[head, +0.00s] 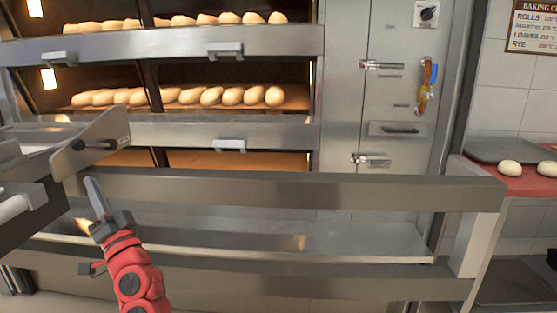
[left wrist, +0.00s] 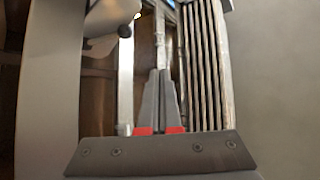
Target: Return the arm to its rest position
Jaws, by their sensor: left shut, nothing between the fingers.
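My left gripper (head: 93,186) shows at the lower left of the head view, at the end of my red arm. It is shut and empty, with its grey fingers pointing up. In front of it is a long metal rail (head: 300,188); I cannot tell whether they touch. A metal side plate with a black knob (head: 100,144) is just above the fingertips. In the left wrist view the two fingers (left wrist: 160,100) lie together, with nothing between them. My right gripper is in neither view.
The deck oven (head: 265,133) fills the back, with loaves on its upper two visible decks. A steel cabinet (head: 395,105) with latches stands right of it. A red board (head: 515,178) with pale dough pieces is at the far right. Open space shows below the rail.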

